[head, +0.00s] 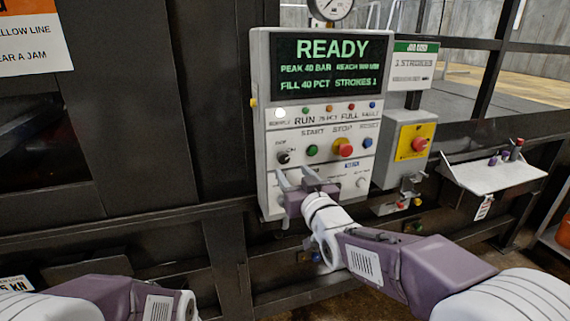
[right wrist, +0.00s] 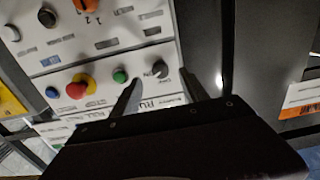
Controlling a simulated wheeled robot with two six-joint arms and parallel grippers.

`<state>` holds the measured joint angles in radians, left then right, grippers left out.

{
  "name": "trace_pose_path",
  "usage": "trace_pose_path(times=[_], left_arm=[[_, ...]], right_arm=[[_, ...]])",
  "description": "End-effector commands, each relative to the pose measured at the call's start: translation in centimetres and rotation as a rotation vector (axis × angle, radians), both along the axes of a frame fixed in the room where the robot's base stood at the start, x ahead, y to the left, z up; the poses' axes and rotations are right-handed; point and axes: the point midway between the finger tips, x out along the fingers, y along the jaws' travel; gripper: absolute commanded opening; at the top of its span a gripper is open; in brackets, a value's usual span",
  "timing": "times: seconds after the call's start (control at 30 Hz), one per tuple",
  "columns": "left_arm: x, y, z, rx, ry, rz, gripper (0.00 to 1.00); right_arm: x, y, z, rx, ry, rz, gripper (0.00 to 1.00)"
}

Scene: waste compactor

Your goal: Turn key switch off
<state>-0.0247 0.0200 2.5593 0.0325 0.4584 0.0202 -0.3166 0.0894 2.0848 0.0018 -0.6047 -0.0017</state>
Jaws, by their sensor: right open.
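The key switch (head: 284,157) is a small dark knob at the left end of the button row on the white control panel (head: 262,110). In the right wrist view the key switch (right wrist: 160,69) shows as a grey-black knob just past the fingertips, roughly between their lines. My right gripper (head: 293,177) is open and empty, just below the key switch in the head view. Its fingers (right wrist: 161,82) are spread in the wrist view, and I see no clear contact with the knob. My left arm shows at the bottom left, but its gripper is out of view.
Beside the key switch are a green start button (head: 312,150), a red stop button (head: 343,148) and a blue reset button (head: 367,142). The screen (head: 332,62) reads READY. An emergency stop box (head: 408,150) and a pale shelf (head: 495,176) stand to the right.

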Motion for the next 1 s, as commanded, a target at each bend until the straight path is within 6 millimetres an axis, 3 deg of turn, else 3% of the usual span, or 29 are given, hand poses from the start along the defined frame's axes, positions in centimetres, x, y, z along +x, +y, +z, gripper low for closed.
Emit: trace_pose_path(times=[0.1,0.33,0.7,0.73,0.9,1.0], left_arm=[[0.0,0.0,1.7,0.000,0.000,0.000,0.00],[0.0,0.0,3.5,0.000,0.000,0.000,0.00],[0.0,0.0,3.7,0.000,0.000,0.000,0.00],[0.0,0.0,3.7,0.000,0.000,0.000,0.00],[0.0,0.0,3.7,0.000,0.000,0.000,0.00],[0.0,0.0,3.7,0.000,0.000,0.000,0.00]], right_arm=[[2.4,0.7,0.4,-0.001,0.004,-0.001,0.52],[6.5,2.0,0.3,-0.001,0.002,-0.001,0.52],[7.7,2.4,0.0,0.000,0.001,-0.001,0.52],[7.7,2.4,0.0,0.000,0.001,-0.001,0.50],[7.6,2.4,0.0,0.000,0.001,-0.001,0.02],[7.6,2.4,0.0,0.000,0.001,-0.001,0.00]])
